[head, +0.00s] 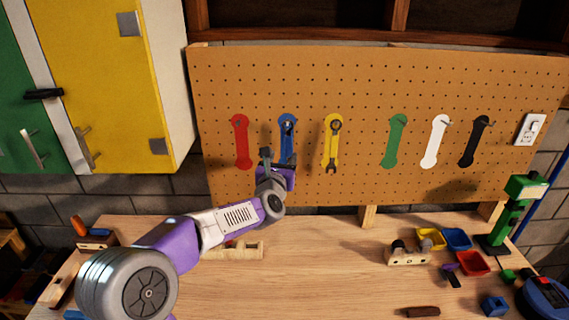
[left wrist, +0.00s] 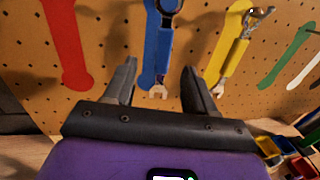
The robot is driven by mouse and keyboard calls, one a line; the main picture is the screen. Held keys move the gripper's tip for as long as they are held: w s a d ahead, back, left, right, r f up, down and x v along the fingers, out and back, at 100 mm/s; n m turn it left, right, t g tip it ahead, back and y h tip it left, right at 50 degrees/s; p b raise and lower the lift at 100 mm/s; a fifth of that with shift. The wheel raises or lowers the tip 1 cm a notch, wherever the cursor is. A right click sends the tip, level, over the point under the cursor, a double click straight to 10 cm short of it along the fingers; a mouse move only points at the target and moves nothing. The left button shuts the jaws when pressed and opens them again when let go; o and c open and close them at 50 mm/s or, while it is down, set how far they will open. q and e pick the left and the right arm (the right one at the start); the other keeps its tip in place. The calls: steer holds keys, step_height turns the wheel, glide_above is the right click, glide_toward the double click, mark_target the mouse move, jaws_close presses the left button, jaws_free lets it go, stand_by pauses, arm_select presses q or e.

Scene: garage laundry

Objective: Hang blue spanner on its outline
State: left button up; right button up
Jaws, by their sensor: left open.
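The blue spanner (head: 288,123) is on the pegboard over the blue outline (head: 284,119), with its metal top end at the hook. In the left wrist view the spanner's lower metal jaw (left wrist: 158,92) shows near the bottom of the blue outline (left wrist: 155,45), and its top is cut off by the frame. My left gripper (head: 278,157) is in front of the board, just below the spanner's upper part. Its two fingers are apart, one on each side of the spanner's lower end in the left wrist view (left wrist: 159,70), with gaps visible. My right gripper is out of view.
A yellow spanner (head: 333,145) hangs just right on the yellow outline. Red (head: 240,140), green (head: 396,140), white (head: 435,141) and black (head: 477,142) outlines are bare. The workbench (head: 320,270) holds small bins and tools at right; its middle is clear.

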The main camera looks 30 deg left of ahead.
mark_target(286, 145)
arm_select(q)
steer(key=shift+p+x, duration=1.05)
steer(key=shift+x, duration=2.15)
steer(key=shift+a, duration=0.1)
jaws_close()
